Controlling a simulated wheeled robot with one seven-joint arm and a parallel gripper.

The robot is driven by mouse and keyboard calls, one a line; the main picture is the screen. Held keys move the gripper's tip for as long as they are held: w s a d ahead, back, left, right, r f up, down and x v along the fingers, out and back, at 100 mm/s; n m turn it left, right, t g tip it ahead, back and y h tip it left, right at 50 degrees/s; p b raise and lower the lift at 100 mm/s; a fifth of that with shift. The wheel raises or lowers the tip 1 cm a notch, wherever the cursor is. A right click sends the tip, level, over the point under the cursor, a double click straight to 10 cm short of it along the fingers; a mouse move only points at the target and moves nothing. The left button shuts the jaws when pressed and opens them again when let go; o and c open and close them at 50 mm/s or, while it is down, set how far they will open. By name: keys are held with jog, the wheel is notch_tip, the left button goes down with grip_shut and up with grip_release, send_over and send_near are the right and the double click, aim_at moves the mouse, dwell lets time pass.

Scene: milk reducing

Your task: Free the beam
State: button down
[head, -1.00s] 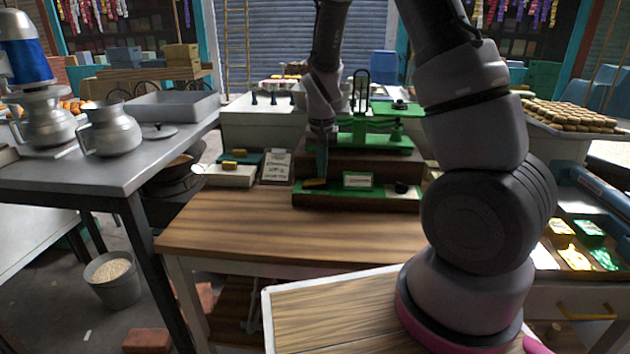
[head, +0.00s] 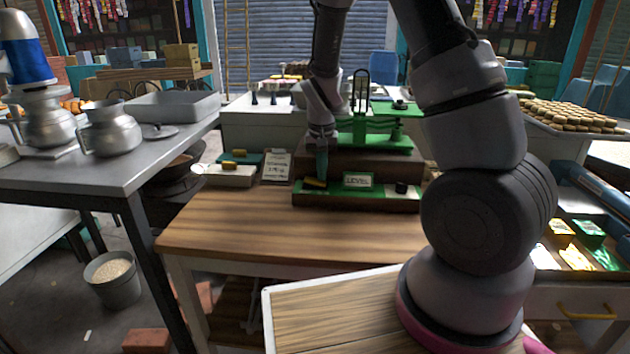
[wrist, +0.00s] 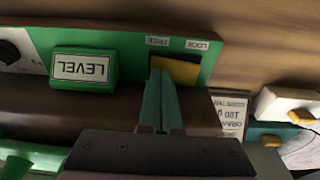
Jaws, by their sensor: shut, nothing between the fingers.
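A green balance scale (head: 372,140) stands on a dark wooden base at the back of the table; its green beam (head: 392,109) is partly behind my arm. The base's green front panel carries a yellow lever (head: 314,183), a LEVEL plate (head: 357,180) and a black knob (head: 401,187). In the wrist view the yellow lever (wrist: 180,70) lies slightly tilted below the FREE label (wrist: 158,41) and LOCK label (wrist: 197,45). My gripper (wrist: 161,75) is shut and empty, its fingertips overlapping the lever's FREE-side end. I cannot tell whether they touch it.
A printed card (head: 276,166) and a pale block with a yellow piece (head: 230,174) stand left of the scale. The wooden table front (head: 300,230) is clear. Metal jugs (head: 110,128) stand on the left table.

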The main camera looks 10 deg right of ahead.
notch_tip(320, 180, up, 7)
dwell(0.8)
jog(key=s+d+r+t+y, duration=0.15)
jog(key=s+r, duration=0.25)
jog(key=r, duration=0.4)
jog(key=s+d+r+t+y, duration=0.1)
jog(key=s+d+r, duration=0.2)
jog(key=s+r, duration=0.35)
jog(key=s+d+r+t, duration=0.1)
jog(key=s+r+t, duration=0.2)
jog(key=s+r, duration=0.6)
jog(key=shift+s+d+r+m, duration=0.2)
jog(key=shift+s+r+m, duration=0.1)
jog(key=shift+s, duration=1)
